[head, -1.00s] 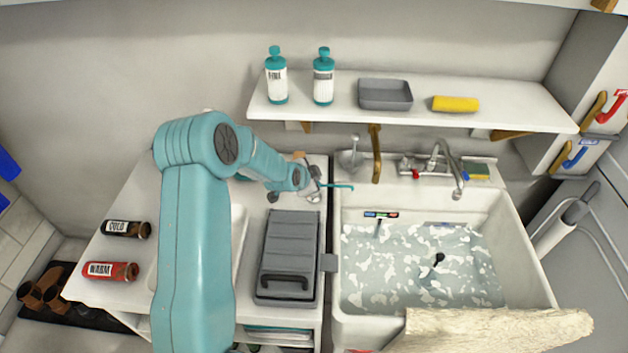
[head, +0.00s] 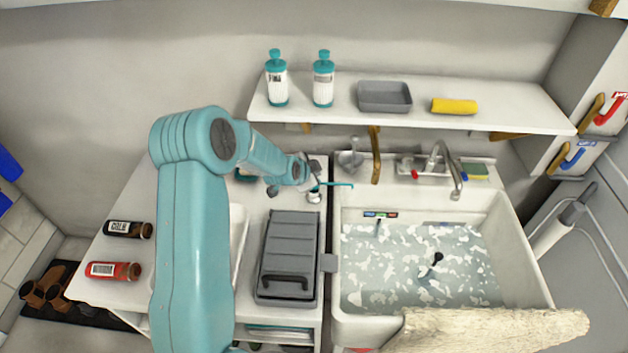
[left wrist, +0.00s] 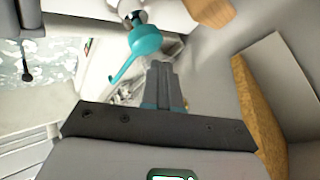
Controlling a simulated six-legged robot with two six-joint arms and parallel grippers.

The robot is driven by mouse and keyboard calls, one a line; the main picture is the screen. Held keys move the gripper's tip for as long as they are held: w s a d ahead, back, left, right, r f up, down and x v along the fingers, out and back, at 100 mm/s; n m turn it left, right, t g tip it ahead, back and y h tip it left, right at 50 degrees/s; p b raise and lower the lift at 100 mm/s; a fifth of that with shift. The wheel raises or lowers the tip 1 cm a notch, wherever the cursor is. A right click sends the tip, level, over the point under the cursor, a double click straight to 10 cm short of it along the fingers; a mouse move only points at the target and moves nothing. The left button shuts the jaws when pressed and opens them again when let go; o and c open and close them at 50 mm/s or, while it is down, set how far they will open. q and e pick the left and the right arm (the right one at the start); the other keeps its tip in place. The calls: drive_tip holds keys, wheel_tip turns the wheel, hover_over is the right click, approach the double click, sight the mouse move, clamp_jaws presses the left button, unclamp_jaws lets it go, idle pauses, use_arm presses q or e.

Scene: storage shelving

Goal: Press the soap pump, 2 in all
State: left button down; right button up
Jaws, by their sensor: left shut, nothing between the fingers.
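The soap pump has a teal head with a long thin spout (head: 338,184), standing on the counter just left of the sink. In the left wrist view its teal head (left wrist: 146,38) is large, with the spout curving down to the left and a pale part above it. My left gripper (head: 313,183) is at the pump and partly covers it in the head view. Its fingers (left wrist: 163,70) are together and empty, close to the teal head. I cannot tell whether they touch it. My right gripper is not in view.
The sink (head: 340,300) with foamy water lies to the right, its tap (head: 442,165) behind. A grey lidded box (head: 290,245) stands in front of the pump. A shelf (head: 420,118) above holds two teal-capped bottles, a grey tray (head: 385,97) and a yellow sponge (head: 454,106).

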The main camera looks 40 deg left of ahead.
use_arm(q)
drive_tip(key=shift+r+p, duration=1.5)
drive_tip(key=shift+r, duration=1.05)
idle(0.5)
drive_tip(key=n, duration=0.5)
drive_tip(key=shift+a+n, duration=0.15)
drive_tip(key=shift+n, duration=0.15)
drive_tip(key=n, duration=0.3)
drive_tip(key=shift+s+a, duration=0.15)
drive_tip(key=r+n, duration=0.1)
drive_tip(key=n, duration=0.2)
drive_tip(key=r+n+p, duration=0.1)
drive_tip(key=n, duration=0.3)
drive_tip(key=r+n+p, duration=0.1)
drive_tip(key=r+n, duration=0.1)
drive_tip(key=n, duration=0.1)
drive_tip(key=shift+d+n+y, duration=0.2)
drive_tip(key=shift+n+y, duration=0.1)
drive_tip(key=shift+y, duration=0.1)
